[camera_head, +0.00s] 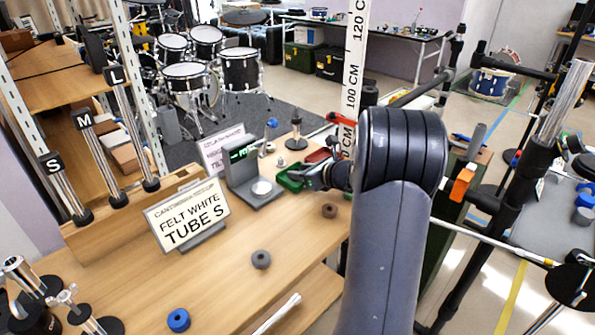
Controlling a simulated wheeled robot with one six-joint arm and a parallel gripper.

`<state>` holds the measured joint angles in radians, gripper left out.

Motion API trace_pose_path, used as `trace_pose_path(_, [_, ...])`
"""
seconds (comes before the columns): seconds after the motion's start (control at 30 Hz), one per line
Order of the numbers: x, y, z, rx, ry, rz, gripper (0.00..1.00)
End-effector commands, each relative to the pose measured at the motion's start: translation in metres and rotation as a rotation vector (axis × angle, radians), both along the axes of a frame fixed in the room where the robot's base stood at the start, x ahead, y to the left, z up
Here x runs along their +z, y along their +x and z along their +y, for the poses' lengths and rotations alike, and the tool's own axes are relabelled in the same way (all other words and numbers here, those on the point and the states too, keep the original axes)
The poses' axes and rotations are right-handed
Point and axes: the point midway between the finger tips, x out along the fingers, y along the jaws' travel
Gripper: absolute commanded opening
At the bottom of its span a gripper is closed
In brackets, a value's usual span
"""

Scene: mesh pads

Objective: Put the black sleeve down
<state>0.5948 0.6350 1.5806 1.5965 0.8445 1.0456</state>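My gripper (313,178) is at the far right part of the wooden table, beside a small green tray. It is small in the picture and its fingers are dark, so I cannot tell whether it is open or shut or whether a black sleeve is in it. My own arm covers much of that area. A dark grey ring-shaped sleeve (260,259) lies on the bare table, apart from the gripper. A brownish ring (329,211) lies closer, just below the gripper. I cannot tell which piece is the black sleeve.
A blue ring (178,320) lies at the table's front. Posts marked S, M and L stand at the left. The table (230,290) is clear around the rings.

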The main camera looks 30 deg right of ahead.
Motion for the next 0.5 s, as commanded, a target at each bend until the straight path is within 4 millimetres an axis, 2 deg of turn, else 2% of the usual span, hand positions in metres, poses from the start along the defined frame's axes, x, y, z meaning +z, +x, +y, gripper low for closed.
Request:
trace_pose_path(0.1, [0.013,-0.025,-0.011,-0.006,-0.001,-0.001,0.36])
trace_pose_path(0.3, [0.029,-0.062,-0.023,-0.005,0.000,-0.001,0.36])
trace_pose_path(0.5, [0.038,-0.084,-0.031,-0.002,0.000,-0.001,0.36])
